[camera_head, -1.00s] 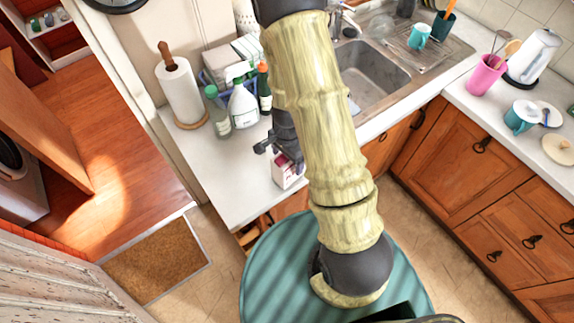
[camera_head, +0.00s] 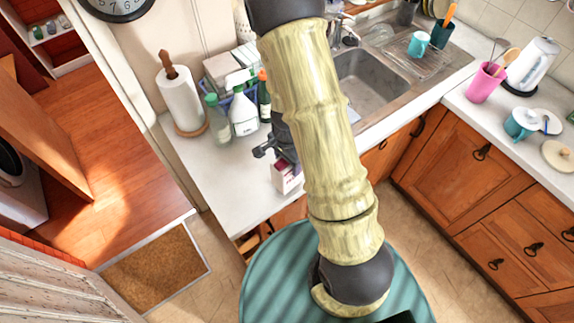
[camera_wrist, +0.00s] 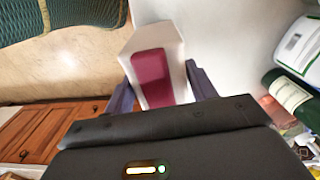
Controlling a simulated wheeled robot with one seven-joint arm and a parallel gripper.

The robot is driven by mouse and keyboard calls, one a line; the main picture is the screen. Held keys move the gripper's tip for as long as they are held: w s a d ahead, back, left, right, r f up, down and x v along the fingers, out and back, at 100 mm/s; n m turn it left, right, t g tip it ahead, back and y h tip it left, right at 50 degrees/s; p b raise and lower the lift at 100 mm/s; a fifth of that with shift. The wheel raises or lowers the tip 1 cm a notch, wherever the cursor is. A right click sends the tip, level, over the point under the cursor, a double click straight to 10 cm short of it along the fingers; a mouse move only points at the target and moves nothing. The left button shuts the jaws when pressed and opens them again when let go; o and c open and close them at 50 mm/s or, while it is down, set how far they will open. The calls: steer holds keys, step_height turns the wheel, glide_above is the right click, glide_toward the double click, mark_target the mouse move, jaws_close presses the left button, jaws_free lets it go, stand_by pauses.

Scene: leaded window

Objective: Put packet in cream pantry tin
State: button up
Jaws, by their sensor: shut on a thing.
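The packet (camera_head: 286,178) is a small white box with a dark pink panel, near the front edge of the white counter. It also shows in the wrist view (camera_wrist: 153,78), between the two dark fingers. My gripper (camera_head: 283,160) is shut on it; the fingers lie on either side of the packet in the wrist view (camera_wrist: 160,88). I cannot tell whether the packet touches the counter. My arm hides part of the counter. I cannot make out a cream pantry tin in either view.
A paper towel roll (camera_head: 181,99), a green bottle (camera_head: 217,120) and a white spray bottle (camera_head: 242,112) stand at the back of the counter (camera_head: 235,180). The sink (camera_head: 372,80) is right of my arm. Bare counter lies left of the packet.

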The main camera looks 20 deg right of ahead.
step_height(320, 180, up, 8)
steer(key=shift+r, duration=0.1)
stand_by(0.7)
